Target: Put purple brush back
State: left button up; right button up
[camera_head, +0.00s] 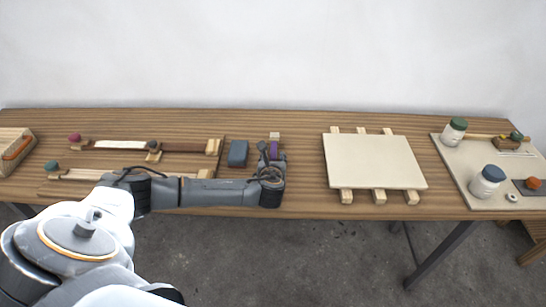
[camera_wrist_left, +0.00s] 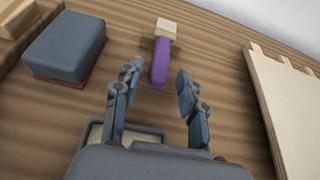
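The purple brush (camera_wrist_left: 160,62) lies on the wooden table, with a purple handle and a pale block-shaped end pointing to the back. In the head view the purple brush (camera_head: 274,150) shows just beyond my left gripper (camera_head: 268,160), which partly covers it. In the left wrist view my left gripper (camera_wrist_left: 156,88) is open, its two fingers apart on either side of the line of the purple handle's near end. Nothing is held between the fingers. I cannot tell their height above the table. My right gripper is in neither view.
A dark blue-grey block (camera_wrist_left: 66,46) lies left of the brush. A cream board (camera_head: 374,161) on wooden slats lies to the right. Wooden racks with brushes (camera_head: 130,146) lie at the left. A mat with jars (camera_head: 488,180) is at the far right.

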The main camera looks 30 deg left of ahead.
pick_arm(q)
jog(key=shift+s+r, duration=0.1)
jog(key=shift+r, duration=0.6)
jog(key=v, duration=1.1)
jog(key=shift+s+d, duration=0.2)
jog(key=shift+s, duration=0.15)
